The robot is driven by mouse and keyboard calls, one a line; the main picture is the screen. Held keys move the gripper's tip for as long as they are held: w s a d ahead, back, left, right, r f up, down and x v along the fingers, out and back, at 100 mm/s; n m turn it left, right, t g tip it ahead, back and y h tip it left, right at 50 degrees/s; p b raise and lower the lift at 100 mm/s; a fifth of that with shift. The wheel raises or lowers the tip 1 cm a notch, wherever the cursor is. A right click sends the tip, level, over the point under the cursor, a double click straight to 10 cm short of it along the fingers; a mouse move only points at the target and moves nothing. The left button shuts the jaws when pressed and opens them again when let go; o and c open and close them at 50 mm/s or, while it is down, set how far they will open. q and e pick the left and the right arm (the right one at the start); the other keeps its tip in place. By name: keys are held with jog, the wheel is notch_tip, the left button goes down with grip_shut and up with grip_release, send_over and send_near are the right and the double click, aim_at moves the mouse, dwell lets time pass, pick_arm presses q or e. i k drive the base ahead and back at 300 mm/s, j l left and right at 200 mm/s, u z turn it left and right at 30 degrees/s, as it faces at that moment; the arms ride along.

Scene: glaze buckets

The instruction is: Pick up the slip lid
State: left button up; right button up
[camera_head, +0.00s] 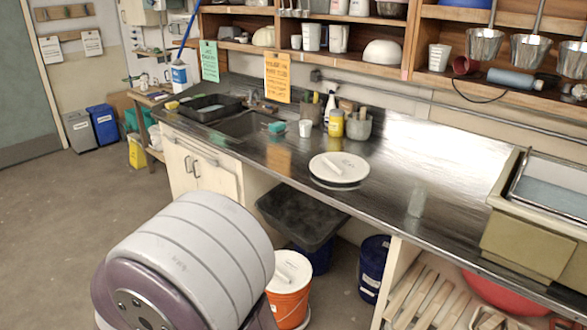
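A round white lid (339,168) with a bar handle and faint dark writing lies flat on the steel counter. I cannot read the writing. A second white lid (290,272) with a bar handle sits on an orange bucket (288,300) on the floor below the counter. I cannot tell from labels which one is the slip lid. Neither gripper shows in the view. A purple and grey part of my own arm fills the lower left foreground, and it hides some floor and part of the cabinet front.
A white cup (305,128), yellow jar (336,123) and sink (245,124) lie behind left.

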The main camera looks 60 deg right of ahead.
aim_at(339, 165)
jog(key=i+z, duration=0.3)
jog(key=i, duration=0.2)
jog(key=i+j+z, duration=0.25)
jog(key=i, duration=0.25)
jog(key=i+j+z, duration=0.3)
jog(key=i, duration=0.15)
jog(key=i+l+z, duration=0.2)
jog(key=z, duration=0.2)
jog(key=i+l+z, duration=0.1)
jog(key=i+z, duration=0.5)
jog(key=z, duration=0.2)
jog(key=i+z, duration=0.4)
jog(key=i+j+z, duration=0.1)
jog(key=z, duration=0.3)
jog(key=i+l+z, duration=0.15)
jog(key=i, duration=0.4)
jog(key=i+l+z, duration=0.15)
jog(key=i, duration=0.4)
